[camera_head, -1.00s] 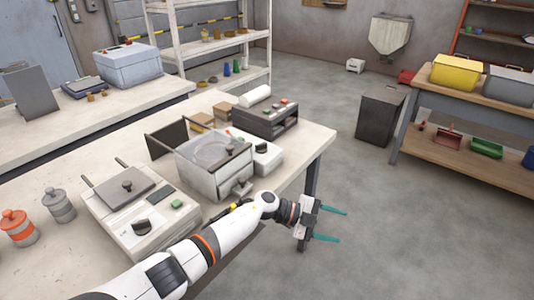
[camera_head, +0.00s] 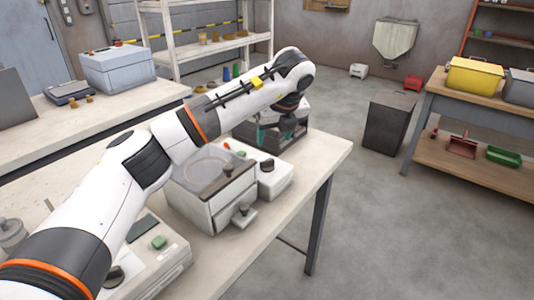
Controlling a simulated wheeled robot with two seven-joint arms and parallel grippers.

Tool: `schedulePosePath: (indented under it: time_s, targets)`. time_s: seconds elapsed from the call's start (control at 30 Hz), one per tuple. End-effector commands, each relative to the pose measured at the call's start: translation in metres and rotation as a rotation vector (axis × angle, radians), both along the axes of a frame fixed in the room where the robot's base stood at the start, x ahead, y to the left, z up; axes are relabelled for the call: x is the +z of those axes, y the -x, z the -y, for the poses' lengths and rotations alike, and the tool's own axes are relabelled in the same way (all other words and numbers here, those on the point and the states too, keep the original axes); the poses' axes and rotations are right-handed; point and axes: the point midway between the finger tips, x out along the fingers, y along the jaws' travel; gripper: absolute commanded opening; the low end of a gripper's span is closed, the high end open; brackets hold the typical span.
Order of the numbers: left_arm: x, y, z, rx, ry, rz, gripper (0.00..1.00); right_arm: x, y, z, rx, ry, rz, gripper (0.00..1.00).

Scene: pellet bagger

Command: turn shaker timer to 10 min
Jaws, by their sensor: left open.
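A grey-white box with a see-through lid (camera_head: 205,200) stands on the bench. Joined to its right side is a white control unit (camera_head: 280,180) with a dark round knob (camera_head: 266,165) on top. I cannot read any scale at the knob, nor tell for sure whether this is the shaker timer. My left gripper (camera_head: 274,137) points down with its teal fingers apart and empty. It hangs behind and above the knob, in front of the dark device. My right gripper is not in view.
A dark device (camera_head: 294,139) stands behind the control unit, partly hidden by my gripper. Another white unit with a green button (camera_head: 159,242) and a dark knob (camera_head: 114,276) is at front left, partly covered by my arm. The bench's right edge is clear.

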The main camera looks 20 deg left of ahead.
Motion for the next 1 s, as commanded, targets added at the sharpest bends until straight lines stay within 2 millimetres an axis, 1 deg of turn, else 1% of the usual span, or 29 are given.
schedulePosePath:
  time_s: [0.03,0.1,0.2,0.23,0.33,0.37,0.5,0.6,0.77,0.93,0.97,1.0]
  targets:
    - [-0.009,-0.002,-0.003,0.002,-0.001,-0.004,0.60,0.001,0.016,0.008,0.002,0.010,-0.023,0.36]
    - [-0.022,-0.006,-0.007,0.004,0.000,-0.006,0.60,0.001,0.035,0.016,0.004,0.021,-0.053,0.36]
    - [-0.042,-0.012,-0.012,0.002,0.000,-0.005,0.60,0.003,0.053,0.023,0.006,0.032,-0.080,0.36]
    - [-0.048,-0.014,-0.013,0.002,0.000,-0.006,0.60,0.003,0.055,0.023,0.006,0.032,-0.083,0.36]
    - [-0.065,-0.020,-0.018,0.001,0.002,-0.005,0.60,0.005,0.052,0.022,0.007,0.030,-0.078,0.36]
    - [-0.070,-0.021,-0.019,0.001,0.002,-0.005,0.60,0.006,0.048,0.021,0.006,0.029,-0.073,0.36]
    - [-0.086,-0.027,-0.023,0.000,0.002,-0.004,0.60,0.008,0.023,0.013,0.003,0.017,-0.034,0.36]
    - [-0.093,-0.029,-0.025,-0.001,0.003,-0.003,0.60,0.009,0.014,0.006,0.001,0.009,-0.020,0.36]
    - [-0.096,-0.030,-0.026,-0.001,0.002,-0.002,0.60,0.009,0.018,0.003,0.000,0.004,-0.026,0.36]
    - [-0.096,-0.030,-0.026,-0.001,0.002,-0.002,0.60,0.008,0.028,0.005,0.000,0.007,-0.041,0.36]
    - [-0.096,-0.030,-0.026,-0.001,0.002,-0.002,0.57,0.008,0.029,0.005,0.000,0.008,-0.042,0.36]
    - [-0.096,-0.030,-0.026,-0.001,0.002,-0.002,0.50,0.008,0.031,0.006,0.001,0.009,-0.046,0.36]
